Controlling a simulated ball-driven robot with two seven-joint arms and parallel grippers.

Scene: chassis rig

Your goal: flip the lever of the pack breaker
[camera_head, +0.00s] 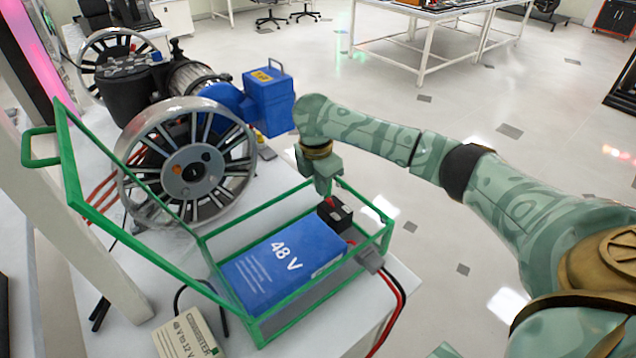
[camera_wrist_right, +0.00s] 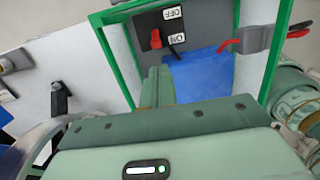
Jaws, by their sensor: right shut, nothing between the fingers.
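The pack breaker (camera_head: 338,216) is a small black box with a red lever, inside the green-framed battery box beside the blue 48 V pack (camera_head: 285,262). In the right wrist view the breaker (camera_wrist_right: 146,22) shows its red lever (camera_wrist_right: 156,39) and white OFF and ON labels. My right gripper (camera_head: 325,187) is shut and empty, pointing down just above the breaker. Its shut fingers (camera_wrist_right: 160,82) stop short of the lever in the wrist view. My left gripper is not in view.
The green frame (camera_head: 386,232) surrounds the pack, its lid (camera_head: 72,165) raised at left. Red and black cables (camera_head: 395,305) leave its right corner. A spoked wheel (camera_head: 187,165) and blue motor parts stand behind. A converter box (camera_head: 187,335) lies in front.

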